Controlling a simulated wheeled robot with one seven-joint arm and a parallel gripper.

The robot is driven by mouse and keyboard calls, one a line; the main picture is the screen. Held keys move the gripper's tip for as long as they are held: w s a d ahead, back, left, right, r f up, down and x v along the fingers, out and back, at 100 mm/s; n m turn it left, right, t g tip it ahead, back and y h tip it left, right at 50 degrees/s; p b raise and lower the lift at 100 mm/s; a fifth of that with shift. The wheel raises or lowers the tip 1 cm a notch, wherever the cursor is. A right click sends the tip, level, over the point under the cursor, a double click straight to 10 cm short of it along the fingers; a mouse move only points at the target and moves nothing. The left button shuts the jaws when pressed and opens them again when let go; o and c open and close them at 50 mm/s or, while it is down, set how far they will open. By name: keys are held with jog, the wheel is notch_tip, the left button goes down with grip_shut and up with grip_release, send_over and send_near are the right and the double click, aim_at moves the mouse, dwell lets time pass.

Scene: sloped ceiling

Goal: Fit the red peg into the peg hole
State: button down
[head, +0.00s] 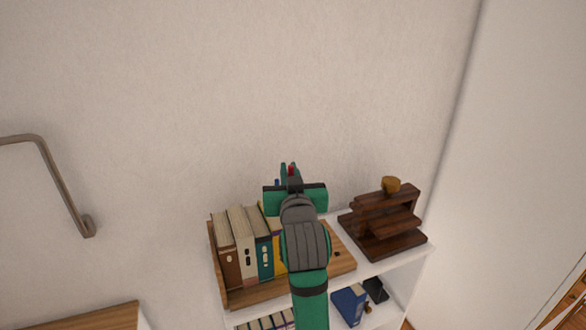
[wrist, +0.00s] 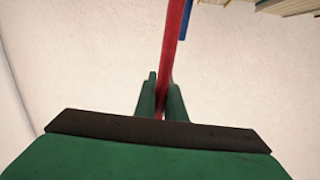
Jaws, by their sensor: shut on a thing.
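The red peg (wrist: 174,45) is a long thin rod between the two green fingers of my gripper (wrist: 160,95) in the wrist view. My gripper is shut on it, and the peg runs up out of the top of that view. In the head view my gripper (head: 288,170) is raised above the shelf, with a bit of the red peg (head: 291,168) showing between its fingers. A light wooden board (head: 343,264) lies on the shelf, partly hidden by my arm. A small dark hole (head: 337,253) shows in it; I cannot tell its depth.
Books (head: 240,245) stand upright on the left of the white shelf (head: 400,262). A dark wooden stepped stand (head: 385,240) with a small brown pot (head: 391,185) is at the right. A blue rod (wrist: 186,20) shows behind the peg. The wall is close behind.

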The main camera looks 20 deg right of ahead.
jog(key=shift+s+f, duration=0.1)
jog(key=shift+f, duration=2.8)
